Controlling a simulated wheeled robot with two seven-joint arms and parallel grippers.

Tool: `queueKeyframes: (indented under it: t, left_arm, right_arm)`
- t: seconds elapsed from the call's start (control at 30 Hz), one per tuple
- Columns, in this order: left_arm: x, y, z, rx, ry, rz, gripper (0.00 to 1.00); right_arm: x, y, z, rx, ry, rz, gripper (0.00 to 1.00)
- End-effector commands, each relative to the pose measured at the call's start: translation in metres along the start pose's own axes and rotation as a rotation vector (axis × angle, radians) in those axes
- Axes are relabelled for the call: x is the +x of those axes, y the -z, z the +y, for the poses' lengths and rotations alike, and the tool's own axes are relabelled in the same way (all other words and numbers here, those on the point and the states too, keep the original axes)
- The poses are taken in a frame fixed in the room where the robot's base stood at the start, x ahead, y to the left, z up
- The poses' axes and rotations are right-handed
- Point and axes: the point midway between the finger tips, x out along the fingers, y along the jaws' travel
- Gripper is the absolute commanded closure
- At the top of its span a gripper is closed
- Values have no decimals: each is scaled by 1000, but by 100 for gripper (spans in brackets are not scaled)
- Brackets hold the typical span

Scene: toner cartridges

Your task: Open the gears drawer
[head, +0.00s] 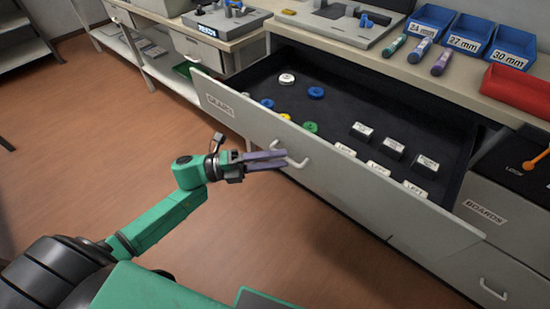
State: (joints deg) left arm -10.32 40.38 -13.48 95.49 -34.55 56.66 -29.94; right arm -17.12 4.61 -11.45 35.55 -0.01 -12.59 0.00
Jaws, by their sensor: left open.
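The gears drawer (345,173) is pulled well out from the bench, with a "GEARS" label on the left part of its pale front. Inside its dark tray lie several small round gears in white, blue, yellow and green, and several labelled blocks on the right. The drawer handle (291,151) is a white bar on the front. My left gripper (286,160) is open with its purple-grey fingers at the handle. I cannot tell whether they touch it. My right gripper is not in view.
On the bench above stand blue bins (468,37), a red bin (518,90) and several small cylinders. A closed "BOARDS" drawer (490,240) is at the lower right. Open wooden floor (90,130) lies left of the drawer.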

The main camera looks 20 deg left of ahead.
Motion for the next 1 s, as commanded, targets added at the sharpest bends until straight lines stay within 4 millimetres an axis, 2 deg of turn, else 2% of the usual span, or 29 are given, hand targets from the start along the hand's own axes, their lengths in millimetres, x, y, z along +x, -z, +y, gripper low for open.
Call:
queueKeyframes:
  t: [0.37,0.47,0.8,0.9,1.0]
  left_arm:
    - [-5,0,1,-1,-2,-1,55]
    - [-22,0,3,-2,-4,-2,55]
    - [-118,0,3,-1,-4,-1,55]
    - [-136,0,2,-1,-2,-2,55]
    - [-145,0,1,-1,-1,-1,55]
  right_arm:
    - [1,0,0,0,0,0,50]
    - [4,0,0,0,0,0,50]
    - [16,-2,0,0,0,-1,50]
    - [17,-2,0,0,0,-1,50]
    - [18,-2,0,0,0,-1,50]
